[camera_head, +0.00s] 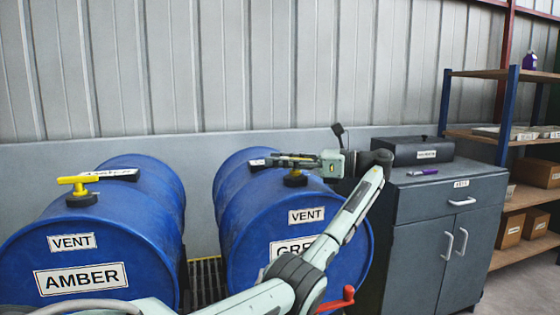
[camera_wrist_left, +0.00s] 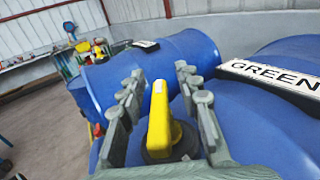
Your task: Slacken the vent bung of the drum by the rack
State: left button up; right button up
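The blue drum with the VENT and GREEN labels (camera_head: 240,220) lies on its side, nearer the rack (camera_head: 508,110) than the AMBER drum. Its yellow vent bung (camera_head: 296,180) is on top, largely hidden behind my gripper in the head view. In the left wrist view the yellow bung handle (camera_wrist_left: 159,120) stands between my two fingers. My left gripper (camera_head: 277,160) is open, with a finger on each side of the handle and small gaps visible. It also shows in the left wrist view (camera_wrist_left: 160,72). My right gripper is out of view.
The blue AMBER drum (camera_head: 130,240) lies to the left with its own yellow vent bung (camera_head: 78,187). A red lever (camera_head: 338,300) sticks out low at the GREEN drum's front.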

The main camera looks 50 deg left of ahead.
pick_arm(q)
jog(key=shift+v, duration=3.75)
